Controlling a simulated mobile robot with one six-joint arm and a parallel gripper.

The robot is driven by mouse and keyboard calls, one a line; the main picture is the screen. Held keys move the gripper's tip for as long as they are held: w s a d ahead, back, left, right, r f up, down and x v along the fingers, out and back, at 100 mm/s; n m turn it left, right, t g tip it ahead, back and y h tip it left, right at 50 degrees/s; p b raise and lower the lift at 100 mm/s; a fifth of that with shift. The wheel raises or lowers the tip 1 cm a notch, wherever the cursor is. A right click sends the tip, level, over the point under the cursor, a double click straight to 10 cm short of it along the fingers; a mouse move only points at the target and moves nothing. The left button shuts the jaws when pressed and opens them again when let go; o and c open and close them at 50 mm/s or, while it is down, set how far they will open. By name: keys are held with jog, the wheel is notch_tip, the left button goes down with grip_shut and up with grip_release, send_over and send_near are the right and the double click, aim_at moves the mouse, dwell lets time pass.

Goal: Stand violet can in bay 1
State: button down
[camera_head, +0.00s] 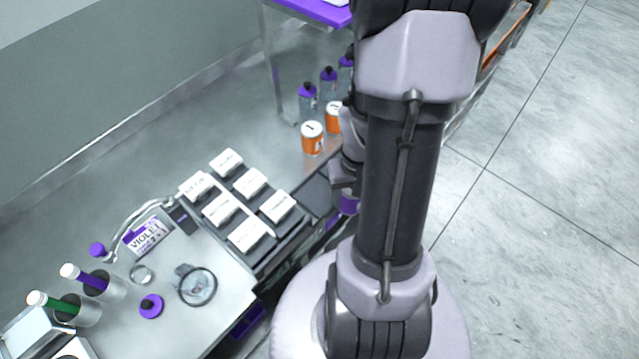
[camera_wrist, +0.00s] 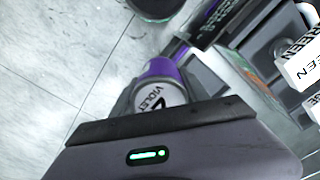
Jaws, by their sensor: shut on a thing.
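The violet can (camera_wrist: 160,72) is in the wrist view, with a purple side and a white lid lettered VIOLET facing the camera. My gripper (camera_wrist: 157,101) is shut on it; the dark gripper body covers the near part of the can. In the head view a purple bit of the can (camera_head: 349,204) shows beside my arm, which hides most of it and my gripper. The can is near the bench's front edge, beside the rack of white-topped blocks. No bay marked 1 can be made out for certain.
White-topped blocks (camera_head: 249,183) stand in rows on the bench. Orange cans (camera_head: 312,140) and purple-capped bottles (camera_head: 308,101) stand behind. White GREEN tags (camera_wrist: 300,62) show at right in the wrist view.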

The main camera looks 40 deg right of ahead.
jog(key=w, duration=0.3)
jog(key=w+f, duration=0.1)
jog(key=w, duration=0.2)
jog(key=w+a+b, duration=0.1)
jog(key=w, duration=0.2)
jog(key=shift+w+f, duration=0.15)
jog(key=shift+f, duration=0.05)
notch_tip(320, 180, down, 4)
jog(key=shift+w+a+r+b, duration=0.1)
jog(key=shift+w+r+b, duration=0.05)
jog(key=shift+b, duration=0.7)
jog(key=shift+r, duration=0.15)
jog(key=shift+f, duration=0.2)
jog(key=c, duration=0.6)
grip_release()
jog(key=shift+o, duration=0.2)
